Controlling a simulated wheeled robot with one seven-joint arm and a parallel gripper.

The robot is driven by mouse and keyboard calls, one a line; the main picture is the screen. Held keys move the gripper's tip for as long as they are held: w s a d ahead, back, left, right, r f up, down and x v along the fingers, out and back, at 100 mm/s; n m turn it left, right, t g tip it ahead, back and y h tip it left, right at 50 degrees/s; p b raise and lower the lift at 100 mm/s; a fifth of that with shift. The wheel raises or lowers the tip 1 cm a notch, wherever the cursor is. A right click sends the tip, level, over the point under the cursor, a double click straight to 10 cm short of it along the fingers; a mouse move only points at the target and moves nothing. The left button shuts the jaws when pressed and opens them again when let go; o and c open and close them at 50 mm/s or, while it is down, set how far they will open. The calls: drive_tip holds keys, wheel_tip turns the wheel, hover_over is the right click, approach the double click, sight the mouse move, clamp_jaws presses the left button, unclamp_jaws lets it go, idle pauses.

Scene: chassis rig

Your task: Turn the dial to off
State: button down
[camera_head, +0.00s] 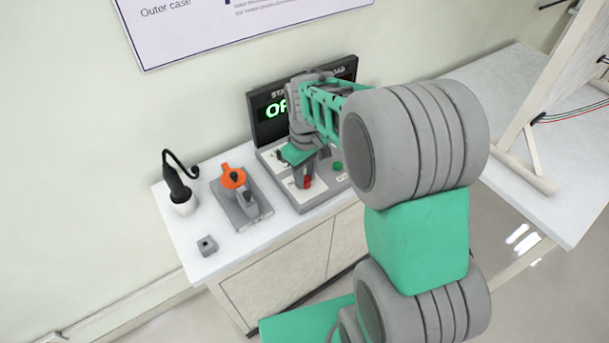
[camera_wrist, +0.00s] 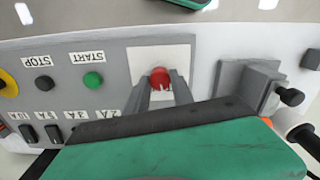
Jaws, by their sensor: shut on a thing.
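The dial (camera_wrist: 160,77) is a red round knob on a white plate of the grey control panel. In the head view the red dial (camera_head: 307,182) shows just below my gripper (camera_head: 303,172). In the wrist view my gripper (camera_wrist: 162,95) points at the dial, with a grey finger on either side, and is shut on it. The dial's pointer and any position marks are too small or hidden to read. A dark display (camera_head: 270,108) behind the panel shows green letters starting "OF", partly hidden by my arm.
Left of the panel stand an orange-topped device (camera_head: 233,178), a black-handled tool in a white holder (camera_head: 182,200) and a small grey block (camera_head: 207,245).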

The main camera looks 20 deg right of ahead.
drive_tip(key=n, duration=0.6)
drive_tip(key=shift+n, duration=0.4)
idle(0.3)
drive_tip(key=c, duration=1.1)
unclamp_jaws()
drive_tip(key=shift+r, duration=0.1)
wheel_tip(320, 180, up, 8)
drive_tip(key=shift+f+b, duration=0.15)
drive_tip(key=shift+b, duration=0.35)
